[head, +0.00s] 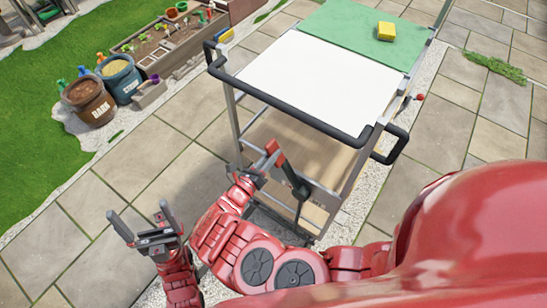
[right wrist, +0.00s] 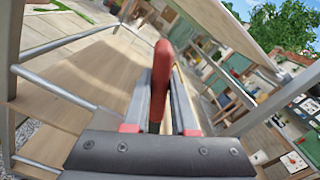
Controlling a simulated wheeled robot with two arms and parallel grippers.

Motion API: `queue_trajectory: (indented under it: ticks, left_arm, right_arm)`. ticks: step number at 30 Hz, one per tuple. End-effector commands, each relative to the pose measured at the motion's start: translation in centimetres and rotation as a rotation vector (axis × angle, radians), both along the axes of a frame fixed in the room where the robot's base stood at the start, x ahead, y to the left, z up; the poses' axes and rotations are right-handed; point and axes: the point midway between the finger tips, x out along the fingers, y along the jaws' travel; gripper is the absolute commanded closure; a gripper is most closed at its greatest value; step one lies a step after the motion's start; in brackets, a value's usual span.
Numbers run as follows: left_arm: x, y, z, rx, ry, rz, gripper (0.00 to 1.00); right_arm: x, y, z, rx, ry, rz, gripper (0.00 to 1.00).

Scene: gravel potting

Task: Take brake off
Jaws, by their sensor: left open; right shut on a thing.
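A cart with a white top (head: 305,82) stands in front of me in the head view. A brake lever with a red grip (head: 278,152) and a dark lower bar (head: 296,185) is at the cart's near end, below the black push handle (head: 290,108). My right gripper (head: 264,164) is shut on the red grip. In the right wrist view the red grip (right wrist: 161,75) stands between the two fingers, with the cart's shelves behind it. My left gripper (head: 139,212) is open and empty over the paving, left of the cart and apart from it.
A yellow block (head: 387,31) lies on the green mat (head: 345,28) at the cart's far end. A red knob (head: 420,97) shows on the cart's right side. Brown and blue-grey buckets (head: 88,101) and a planter box stand at the left. Paving left of the cart is clear.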

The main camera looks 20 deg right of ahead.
Motion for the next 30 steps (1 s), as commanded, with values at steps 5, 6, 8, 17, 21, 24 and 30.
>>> queue_trajectory:
  ticks: [5, 6, 8, 17, 21, 24, 30]
  left_arm:
    - [0.0, 0.0, -0.1, 0.0, 0.0, 0.0, 0.0]
    - [0.0, 0.0, -0.1, 0.0, 0.0, 0.0, 0.0]
    - [0.0, 0.0, -0.1, 0.0, 0.0, 0.0, 0.0]
    - [0.0, 0.0, -0.1, 0.0, 0.0, 0.0, 0.0]
    - [0.0, 0.0, -0.1, 0.0, 0.0, 0.0, 0.0]
    - [0.0, 0.0, 0.1, 0.0, 0.0, 0.0, 0.0]
    - [0.0, 0.0, 2.4, 0.0, 0.0, 0.0, 0.0]
  right_arm:
    - [0.0, 0.1, -0.2, 0.003, 0.007, 0.003, 1.0]
    - [0.0, 0.2, -0.3, 0.003, 0.007, 0.003, 1.0]
    - [0.0, 0.2, -0.3, 0.004, 0.008, 0.003, 1.0]
    - [0.0, 0.2, -0.2, 0.004, 0.006, 0.003, 0.45]
    - [0.0, 0.2, -0.2, 0.003, 0.005, 0.003, 0.45]
    - [0.0, 0.1, -0.1, 0.004, 0.002, 0.003, 0.45]
    - [-0.8, -0.4, 1.3, 0.038, -0.044, 0.005, 0.45]
